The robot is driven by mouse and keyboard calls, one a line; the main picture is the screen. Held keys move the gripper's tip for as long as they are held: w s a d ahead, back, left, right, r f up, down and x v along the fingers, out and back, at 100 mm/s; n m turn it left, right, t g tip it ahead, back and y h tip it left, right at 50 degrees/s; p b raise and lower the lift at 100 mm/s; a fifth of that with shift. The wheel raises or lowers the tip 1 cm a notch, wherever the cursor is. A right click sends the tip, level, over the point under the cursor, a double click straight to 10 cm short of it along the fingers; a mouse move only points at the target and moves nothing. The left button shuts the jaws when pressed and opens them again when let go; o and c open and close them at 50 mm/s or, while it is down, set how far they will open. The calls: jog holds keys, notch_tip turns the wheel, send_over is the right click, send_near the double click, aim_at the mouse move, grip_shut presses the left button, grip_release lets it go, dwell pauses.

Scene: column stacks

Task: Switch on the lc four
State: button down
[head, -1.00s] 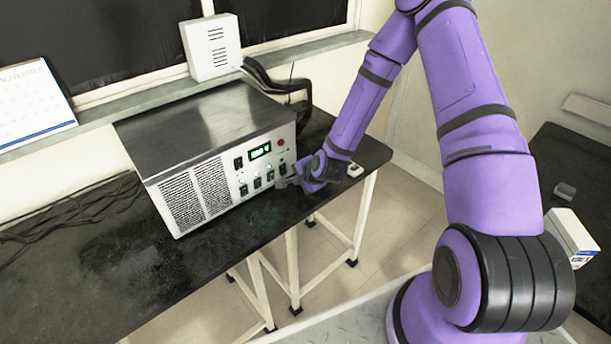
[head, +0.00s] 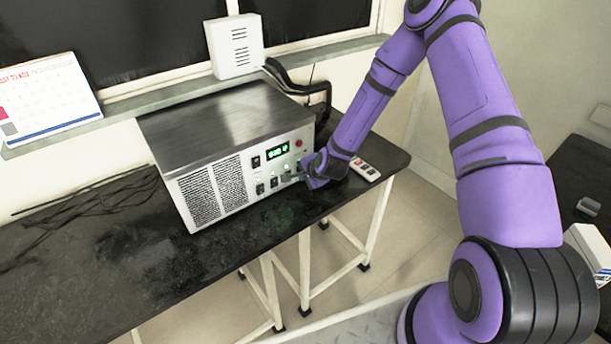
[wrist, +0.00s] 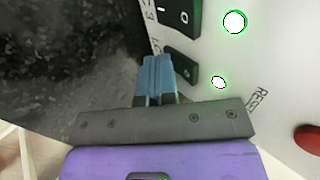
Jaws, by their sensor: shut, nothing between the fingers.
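The silver instrument box (head: 228,125) stands on the black bench, its front panel carrying a green display (head: 277,151) and a lower row of black rocker switches. My gripper (head: 303,173) is at the right end of that row. In the wrist view my gripper's blue-grey fingers (wrist: 157,62) are shut and empty. Their tips are beside a black rocker switch (wrist: 182,69), with a partly hidden "LC" label (wrist: 155,46) nearby. I cannot tell whether they touch. A green-rimmed light (wrist: 219,82) is beside this switch. The switch's position is unclear.
Another rocker (wrist: 178,18), marked "I" and "O", has a bright green-rimmed light (wrist: 234,21) beside it. A red button (wrist: 308,138) is near the "RESET" label. A white remote-like object (head: 365,169) lies right of the box. Black cables (head: 85,190) lie on the left bench.

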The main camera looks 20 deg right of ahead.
jog(key=shift+r, duration=0.1)
jog(key=shift+r, duration=0.8)
jog(key=shift+w, duration=0.1)
